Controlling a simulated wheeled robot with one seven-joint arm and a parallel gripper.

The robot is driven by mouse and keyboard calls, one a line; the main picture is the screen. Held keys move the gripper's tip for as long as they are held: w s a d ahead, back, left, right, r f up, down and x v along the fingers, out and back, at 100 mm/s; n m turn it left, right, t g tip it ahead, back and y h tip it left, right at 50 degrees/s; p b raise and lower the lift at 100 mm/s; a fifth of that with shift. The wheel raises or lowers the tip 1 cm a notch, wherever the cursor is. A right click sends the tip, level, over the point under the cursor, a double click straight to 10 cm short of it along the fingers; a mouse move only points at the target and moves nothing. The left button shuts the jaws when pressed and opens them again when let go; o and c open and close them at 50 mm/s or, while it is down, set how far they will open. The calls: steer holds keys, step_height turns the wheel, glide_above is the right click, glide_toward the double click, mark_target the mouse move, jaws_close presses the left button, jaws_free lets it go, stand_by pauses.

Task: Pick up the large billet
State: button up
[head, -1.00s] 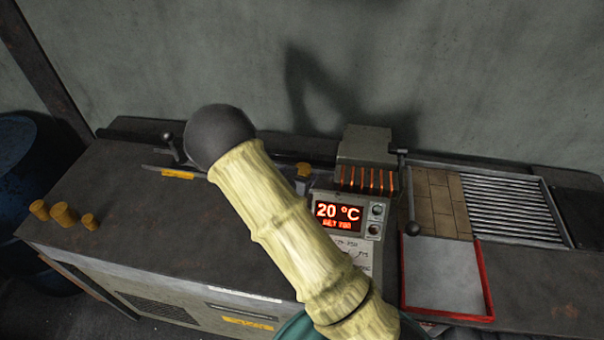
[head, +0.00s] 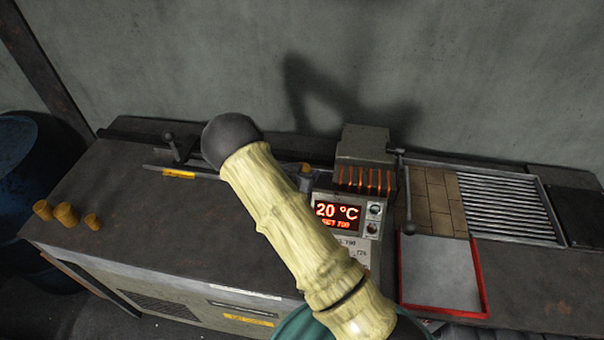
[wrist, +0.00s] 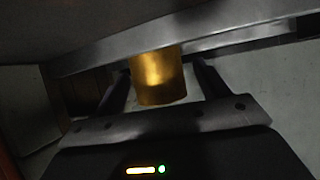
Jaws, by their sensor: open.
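In the wrist view, a golden-brown cylindrical billet (wrist: 158,86) stands between the two dark fingers of my gripper (wrist: 163,74). The fingers are open, with a visible gap on each side of it. I cannot tell whether this is the large billet. In the head view, my gripper is not visible; my pale arm crosses the middle of the bench. Three similar orange-brown billets stand at the bench's left end: one at the far left (head: 42,210), a slightly wider-looking one in the middle (head: 66,213), and a smaller one on the right (head: 92,221).
A press unit with a lit display reading 20 °C (head: 337,212) stands on the dark bench (head: 150,230). To its right are a red-rimmed tray (head: 440,275), tan bricks (head: 432,200) and a metal grate (head: 508,207). A blue barrel (head: 20,160) stands left of the bench.

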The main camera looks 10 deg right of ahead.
jaws_close()
steer(key=shift+w+r, duration=0.1)
steer(key=shift+r, duration=0.05)
stand_by(0.4)
steer(key=shift+r, duration=0.25)
step_height(320, 180, up, 10)
steer(key=shift+f+b, duration=0.25)
steer(key=shift+b, duration=0.55)
